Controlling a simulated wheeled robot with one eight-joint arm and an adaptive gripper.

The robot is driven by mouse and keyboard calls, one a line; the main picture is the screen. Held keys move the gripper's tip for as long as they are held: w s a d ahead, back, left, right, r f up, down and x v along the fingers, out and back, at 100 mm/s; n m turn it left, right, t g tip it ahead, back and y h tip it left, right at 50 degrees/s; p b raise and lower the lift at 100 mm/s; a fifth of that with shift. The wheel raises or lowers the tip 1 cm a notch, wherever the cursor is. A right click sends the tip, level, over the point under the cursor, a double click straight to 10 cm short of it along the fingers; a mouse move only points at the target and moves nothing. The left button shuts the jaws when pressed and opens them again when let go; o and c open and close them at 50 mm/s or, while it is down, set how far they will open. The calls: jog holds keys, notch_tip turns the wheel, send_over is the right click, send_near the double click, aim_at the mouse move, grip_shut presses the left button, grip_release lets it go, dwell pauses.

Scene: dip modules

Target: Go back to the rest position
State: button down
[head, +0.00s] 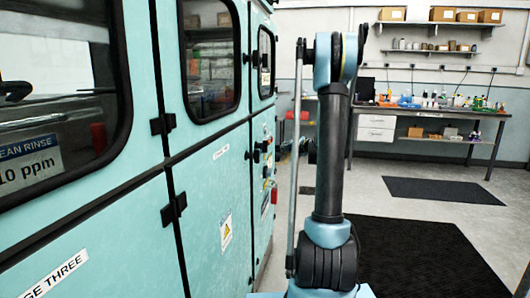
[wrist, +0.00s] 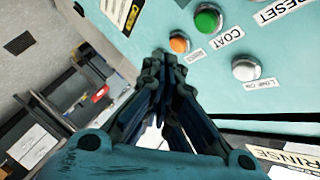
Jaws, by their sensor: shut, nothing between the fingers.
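In the wrist view my gripper (wrist: 165,62) is shut and empty, its dark fingertips together. It points toward a teal machine panel with a green button (wrist: 207,19), an orange button (wrist: 179,44) and a white button (wrist: 245,69). Labels reading COAT and RESET are near them. The fingertips appear just below the orange button; I cannot tell how far they are from the panel. In the head view my arm (head: 330,150) stands upright beside the teal machine (head: 215,170), and my gripper is not visible there.
The machine's windowed doors fill the left of the head view. A workbench (head: 430,111) with bottles stands at the back right, under shelves (head: 430,23) with boxes. Dark mats (head: 440,191) lie on the floor to the right, where there is free room.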

jog(key=s+a+n+g+h, duration=0.1)
jog(key=s+a+n+g, duration=0.2)
jog(key=s, duration=1)
jog(key=s+a+n+g, duration=0.1)
jog(key=s+a+g, duration=0.35)
jog(key=s, duration=0.75)
jog(key=s+d+f+g+h, duration=0.1)
jog(key=s+f, duration=0.3)
jog(key=s, duration=0.6)
jog(key=s+d+f+n+g+h, duration=0.1)
jog(key=s+d+f+h, duration=0.1)
jog(key=s, duration=0.8)
jog(key=s+d+f+n+g+h, duration=0.1)
jog(key=s+d+f+g+h, duration=0.1)
jog(key=s+f, duration=0.4)
jog(key=s+h, duration=0.1)
jog(key=s, duration=0.4)
jog(key=shift+d+f, duration=0.2)
jog(key=shift+f, duration=0.15)
jog(key=shift+w+f, duration=0.2)
jog(key=shift+w, duration=0.3)
